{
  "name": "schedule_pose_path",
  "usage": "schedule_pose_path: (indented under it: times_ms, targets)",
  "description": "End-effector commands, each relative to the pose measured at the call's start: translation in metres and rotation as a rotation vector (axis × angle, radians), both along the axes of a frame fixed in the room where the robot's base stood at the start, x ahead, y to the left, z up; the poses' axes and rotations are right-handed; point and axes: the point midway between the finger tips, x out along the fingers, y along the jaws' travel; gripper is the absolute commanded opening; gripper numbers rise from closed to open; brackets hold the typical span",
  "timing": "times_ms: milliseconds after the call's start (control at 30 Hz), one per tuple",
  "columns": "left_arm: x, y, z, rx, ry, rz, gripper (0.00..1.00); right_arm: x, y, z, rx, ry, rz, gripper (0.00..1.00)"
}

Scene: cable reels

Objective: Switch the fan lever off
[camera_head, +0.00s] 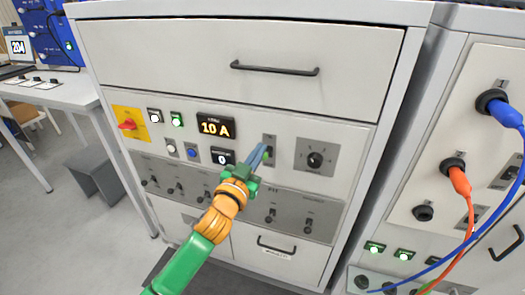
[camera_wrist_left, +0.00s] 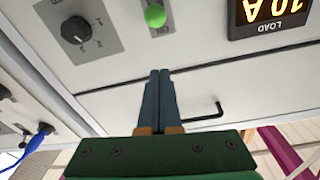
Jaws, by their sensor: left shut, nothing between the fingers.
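A lever with a green ball tip (camera_wrist_left: 155,15) stands on a small grey plate in the left wrist view. The same lever (camera_head: 268,155) shows in the head view on the cabinet's front panel, partly hidden by my gripper. Its label is too small to read, so I cannot tell for sure that it is the fan lever. My left gripper (camera_head: 263,147) is shut and empty, with its blue fingers close in front of the lever's plate. In the left wrist view its fingertips (camera_wrist_left: 160,72) are together and appear apart from the green ball.
A "10 A" display (camera_head: 216,127) and a black rotary knob (camera_head: 315,159) flank the lever. A red switch on yellow (camera_head: 128,124) sits further left. A drawer handle (camera_head: 274,68) juts out above. Blue and orange cables (camera_head: 460,181) hang at the right cabinet.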

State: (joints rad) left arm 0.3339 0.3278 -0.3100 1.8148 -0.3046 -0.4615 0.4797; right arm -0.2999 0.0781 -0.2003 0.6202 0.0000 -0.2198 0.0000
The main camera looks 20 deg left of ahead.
Motion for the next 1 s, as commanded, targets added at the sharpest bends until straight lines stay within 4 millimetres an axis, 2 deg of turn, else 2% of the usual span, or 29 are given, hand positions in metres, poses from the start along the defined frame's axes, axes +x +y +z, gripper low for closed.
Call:
schedule_pose_path:
  times_ms: [233, 300, 500, 867, 1000]
  targets:
    - [0.053, -0.005, 0.008, 0.001, -0.002, 0.001, 0.0, 0.0, 0.0, 0.007, 0.0, 0.0, 0.0, 0.5]
    - [0.049, -0.003, -0.009, -0.002, 0.003, -0.001, 0.0, 0.0, 0.0, 0.006, 0.0, 0.0, 0.0, 0.5]
    - [0.044, 0.002, -0.03, -0.001, 0.001, 0.0, 0.0, 0.0, 0.0, 0.004, -0.001, 0.0, 0.0, 0.5]
    - [0.043, 0.003, -0.033, 0.0, 0.0, 0.0, 0.0, 0.0, -0.001, 0.004, -0.002, 0.001, 0.0, 0.5]
    - [0.042, 0.003, -0.037, -0.001, -0.009, -0.001, 0.0, 0.0, -0.002, -0.003, -0.003, 0.0, 0.001, 0.5]
